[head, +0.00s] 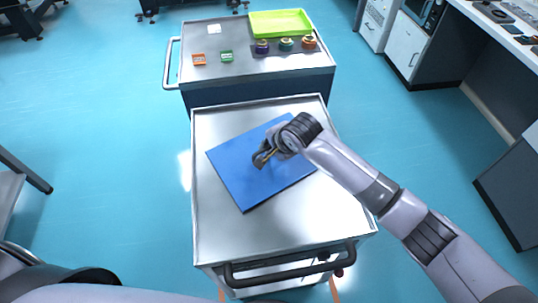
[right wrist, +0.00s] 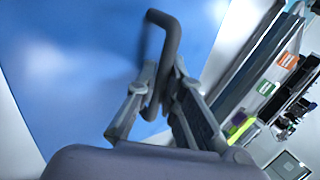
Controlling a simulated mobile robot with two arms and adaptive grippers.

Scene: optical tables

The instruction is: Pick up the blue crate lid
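The blue crate lid (head: 237,178) lies flat and turned at an angle on the near metal cart. It also fills much of the right wrist view (right wrist: 70,85). A dark bent handle (right wrist: 172,45) stands out over the lid in that view. My right gripper (head: 264,158) is low over the middle of the lid. In the right wrist view, its two fingers (right wrist: 163,68) lie on either side of the handle. I cannot tell whether they press on it. My left gripper is in neither view.
The near cart (head: 215,125) has bare metal around the lid and a dark push bar (head: 290,266) in front. Behind it, a second cart (head: 205,72) bears a green tray (head: 280,22), small orange and green pieces and several round items. Counters stand at right.

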